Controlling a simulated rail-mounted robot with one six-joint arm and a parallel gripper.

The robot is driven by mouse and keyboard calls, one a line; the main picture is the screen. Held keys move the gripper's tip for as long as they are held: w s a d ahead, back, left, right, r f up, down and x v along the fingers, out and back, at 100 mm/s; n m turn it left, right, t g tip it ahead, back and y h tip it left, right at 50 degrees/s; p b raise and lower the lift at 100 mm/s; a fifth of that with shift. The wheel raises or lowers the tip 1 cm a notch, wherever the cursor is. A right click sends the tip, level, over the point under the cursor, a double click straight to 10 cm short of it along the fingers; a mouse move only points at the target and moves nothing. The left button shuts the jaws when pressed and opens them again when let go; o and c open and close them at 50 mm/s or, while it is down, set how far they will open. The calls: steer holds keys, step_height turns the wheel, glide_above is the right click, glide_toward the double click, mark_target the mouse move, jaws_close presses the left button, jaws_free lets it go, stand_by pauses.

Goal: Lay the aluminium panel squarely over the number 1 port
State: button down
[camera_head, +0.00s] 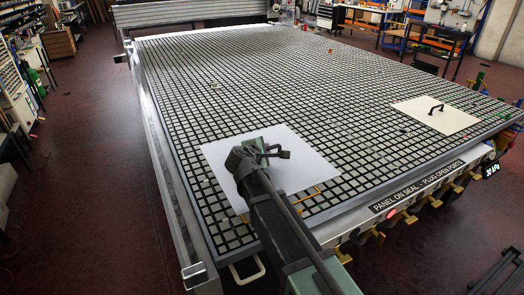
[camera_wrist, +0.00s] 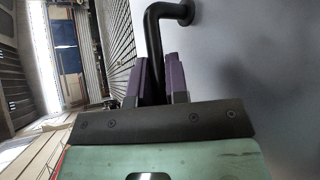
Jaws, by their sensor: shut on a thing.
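The aluminium panel (camera_head: 300,160), a pale grey flat sheet, is over the near left part of the grid table. My gripper (camera_head: 270,151) is above its middle. In the wrist view my gripper (camera_wrist: 157,66) has purple fingers shut on the panel's black bent handle (camera_wrist: 154,35); the panel's grey face (camera_wrist: 245,60) fills the right side. Part of a yellow outline (camera_head: 310,197) shows on the grid at the panel's front edge; the rest is hidden. I cannot tell whether the panel touches the grid. No port number is readable.
The slotted grid table (camera_head: 240,75) is mostly clear behind the panel. A cream panel (camera_head: 427,123) with a dark handle (camera_head: 437,107) lies at the right. Small bits (camera_head: 331,51) are scattered on the grid. A sign, red lamp (camera_head: 391,215) and yellow valve handles line the front edge.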

steer(key=shift+f+b, duration=3.8)
steer(key=shift+f+b, duration=0.7)
steer(key=c, duration=1.1)
jaws_free()
steer(key=shift+s, duration=0.1)
steer(key=shift+o, duration=0.2)
steer(key=p+v, duration=0.4)
steer(key=v, duration=0.6)
steer(key=shift+r, duration=0.2)
steer(key=shift+s+a, duration=0.15)
steer(key=shift+s, duration=0.15)
